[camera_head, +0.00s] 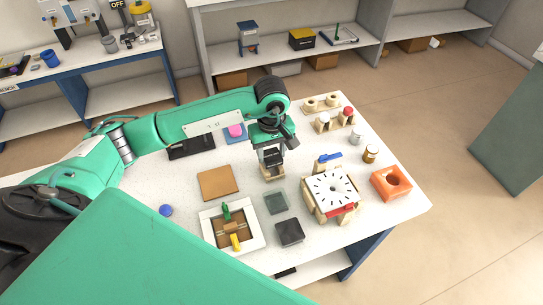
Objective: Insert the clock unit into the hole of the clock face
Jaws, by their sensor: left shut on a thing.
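My left gripper (272,160) is left of and beyond the dial, pointing down. It is shut on a small dark thing, seemingly the clock unit, mostly hidden by the fingers. A pale wooden block (273,174) is directly under it; I cannot tell whether they touch. My right gripper is out of view.
An orange block with a round hole (383,190) and a small amber jar (370,154) stand right of the dial. A white frame (211,229), a dark square (289,232) and a cork-coloured square (215,184) lie to the left. Wooden holders (322,102) stand at the far edge.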

